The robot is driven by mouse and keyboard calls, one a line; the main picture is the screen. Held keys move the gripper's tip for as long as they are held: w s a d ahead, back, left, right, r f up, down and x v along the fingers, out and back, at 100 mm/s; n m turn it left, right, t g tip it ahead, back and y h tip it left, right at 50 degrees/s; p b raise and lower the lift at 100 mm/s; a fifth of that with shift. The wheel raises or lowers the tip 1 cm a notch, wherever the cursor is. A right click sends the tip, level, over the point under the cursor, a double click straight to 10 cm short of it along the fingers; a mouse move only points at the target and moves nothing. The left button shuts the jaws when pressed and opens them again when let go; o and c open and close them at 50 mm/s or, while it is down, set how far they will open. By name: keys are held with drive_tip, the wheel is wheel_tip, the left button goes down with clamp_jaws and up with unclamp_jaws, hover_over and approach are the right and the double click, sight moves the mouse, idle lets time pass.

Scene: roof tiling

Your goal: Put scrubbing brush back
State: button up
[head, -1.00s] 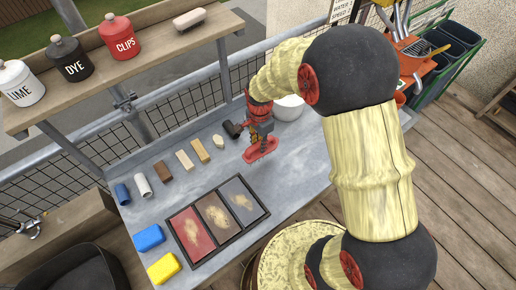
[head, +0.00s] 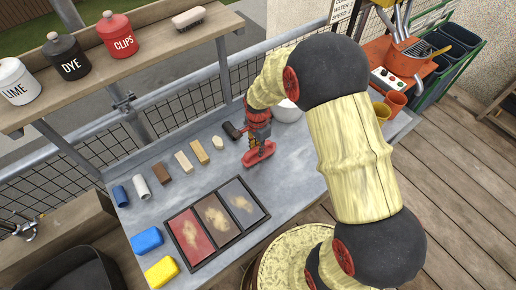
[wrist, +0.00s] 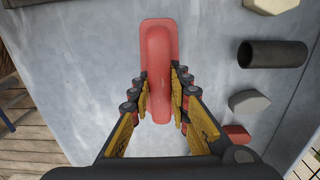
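A block-shaped brush (head: 188,17) with a brown and pale body, which looks like the scrubbing brush, lies on the wooden shelf at the top, right of the red CLIPS jar. My gripper (head: 260,143) is far from it, low over the grey worktop. It points down at a red flat tool with a raised handle (head: 257,155). In the wrist view the red tool (wrist: 158,40) fills the middle. The fingers lie close along both sides of its handle and seem to touch it. Whether the tool rests on the worktop or hangs just above is unclear.
Several small blocks stand in a row left. A three-panel tray (head: 216,219), a blue sponge (head: 147,240) and a yellow sponge (head: 161,271) lie in front.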

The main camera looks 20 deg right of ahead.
drive_tip(key=o, duration=0.5)
drive_tip(key=s+r+n+t+p, duration=0.1)
drive_tip(key=s+r+n, duration=0.2)
drive_tip(key=r, duration=1.1)
drive_tip(key=s+r+n+t+p, duration=0.1)
drive_tip(key=s+r+n+p, duration=0.15)
drive_tip(key=r, duration=1.05)
drive_tip(key=s+r+n+t, duration=0.1)
drive_tip(key=s+r+n, duration=0.2)
drive_tip(key=s, duration=0.2)
drive_tip(key=s+r+n+t, duration=0.1)
drive_tip(key=s+r+n, duration=0.2)
drive_tip(key=s, duration=0.3)
drive_tip(key=s+d+r+n+t+b, duration=0.1)
drive_tip(key=s+r+n, duration=0.2)
drive_tip(key=s, duration=0.2)
drive_tip(key=shift+s+r+t, duration=0.15)
drive_tip(key=shift+r+t, duration=0.05)
drive_tip(key=shift+t, duration=0.1)
drive_tip(key=shift+f, duration=0.1)
